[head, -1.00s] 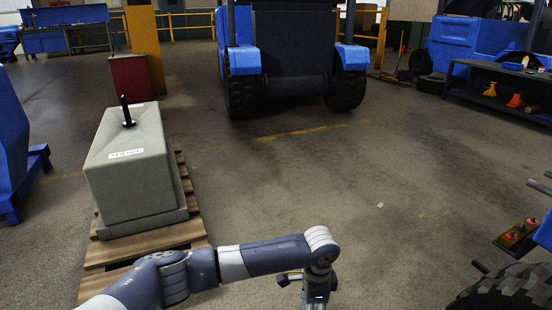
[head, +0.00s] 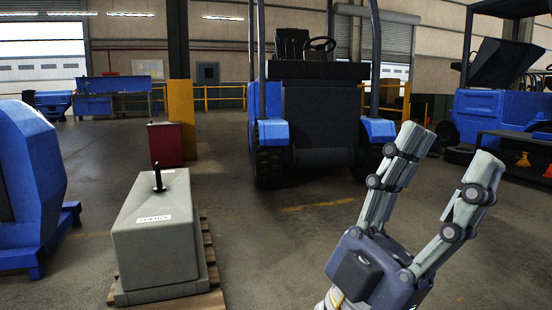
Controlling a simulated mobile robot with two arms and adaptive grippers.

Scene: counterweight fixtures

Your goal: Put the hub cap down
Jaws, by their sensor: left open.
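My left gripper (head: 447,148) is raised at the right of the head view, fingers pointing up and spread wide apart. Nothing is between its fingers. I see no hub cap in this view. My right gripper is not in view.
A grey counterweight block (head: 158,238) with a black post on top stands on a wooden pallet (head: 209,258) at the left. A blue forklift (head: 316,110) is parked behind, with a red cabinet (head: 166,144) to its left. Floor between block and gripper is clear.

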